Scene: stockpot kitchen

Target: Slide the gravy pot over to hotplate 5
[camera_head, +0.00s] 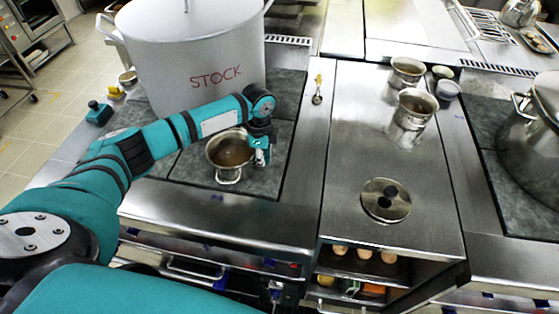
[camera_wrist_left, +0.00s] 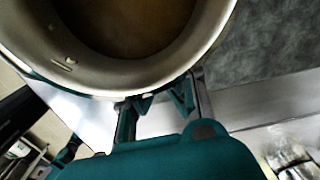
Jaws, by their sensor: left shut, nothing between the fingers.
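The gravy pot (camera_head: 228,170) is a small steel pot with brown contents. It stands upright on the dark hotplate surface (camera_head: 270,178) in front of the large STOCK pot. My left gripper (camera_head: 261,157) is shut and empty, pointing down beside the small pot's right side. In the left wrist view the pot (camera_wrist_left: 100,82) fills the top left, and the gripper fingers (camera_wrist_left: 155,108) are just below its wall. I cannot tell whether they touch it. No hotplate number is readable, so hotplate 5 cannot be singled out. My right gripper is out of view.
The tall stock pot (camera_head: 175,60) stands close behind. A steel counter to the right holds a lid (camera_head: 386,200), two steel pots (camera_head: 411,118) and a small spoon (camera_head: 317,95). Another large pot (camera_head: 535,130) is at the far right. Dark surface is bare right of the gravy pot.

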